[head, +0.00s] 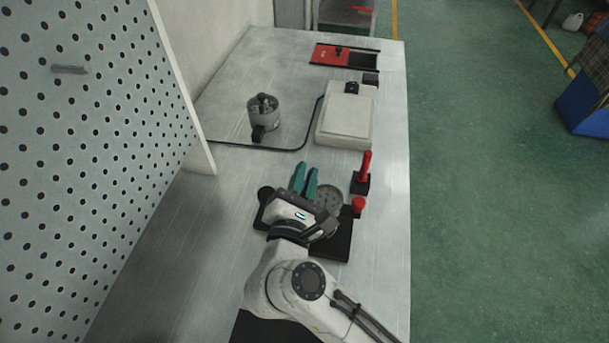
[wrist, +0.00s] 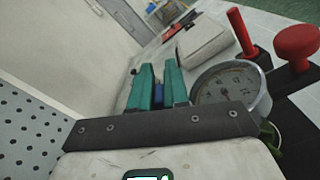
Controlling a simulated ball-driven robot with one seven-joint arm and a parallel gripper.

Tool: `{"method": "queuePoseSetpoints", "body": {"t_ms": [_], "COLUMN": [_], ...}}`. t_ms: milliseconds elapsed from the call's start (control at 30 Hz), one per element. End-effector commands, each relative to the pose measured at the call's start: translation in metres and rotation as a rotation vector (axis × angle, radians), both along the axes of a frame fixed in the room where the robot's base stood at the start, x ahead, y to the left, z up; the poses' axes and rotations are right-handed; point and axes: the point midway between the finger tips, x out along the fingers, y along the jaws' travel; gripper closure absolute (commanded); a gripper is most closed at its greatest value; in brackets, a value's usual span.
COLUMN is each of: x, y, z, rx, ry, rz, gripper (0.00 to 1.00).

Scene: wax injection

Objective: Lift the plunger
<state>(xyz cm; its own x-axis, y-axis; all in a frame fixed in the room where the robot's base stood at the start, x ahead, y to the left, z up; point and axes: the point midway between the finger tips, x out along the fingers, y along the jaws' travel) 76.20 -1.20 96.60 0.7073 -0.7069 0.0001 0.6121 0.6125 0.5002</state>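The fingers also show in the wrist view (wrist: 158,80), side by side with a narrow gap. A round gauge (wrist: 226,84) is just right of the fingers. A red knob (wrist: 297,42) stands on a black arm to the right; it shows in the head view too (head: 358,204). My gripper hides much of the device.
A red upright handle (head: 366,165) on a black block is at the right. A white box (head: 345,115) and a grey pot (head: 264,111) on a dark-edged mat are farther back. A red-and-black tray (head: 335,55) lies at the far end. A perforated panel (head: 80,150) borders the left.

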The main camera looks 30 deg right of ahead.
Motion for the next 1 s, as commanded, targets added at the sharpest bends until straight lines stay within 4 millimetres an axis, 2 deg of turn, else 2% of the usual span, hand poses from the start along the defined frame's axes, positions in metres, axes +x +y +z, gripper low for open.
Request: {"method": "queuePoseSetpoints", "body": {"t_ms": [100, 567, 1000], "x": [0.0, 0.001, 0.013], "y": [0.0, 0.001, 0.013], "z": [0.0, 0.003, 0.011], "rx": [0.0, -0.03, -0.258], "ry": [0.0, 0.031, 0.26], "rz": [0.0, -0.001, 0.001], "gripper": [1.0, 1.0, 1.0]}}
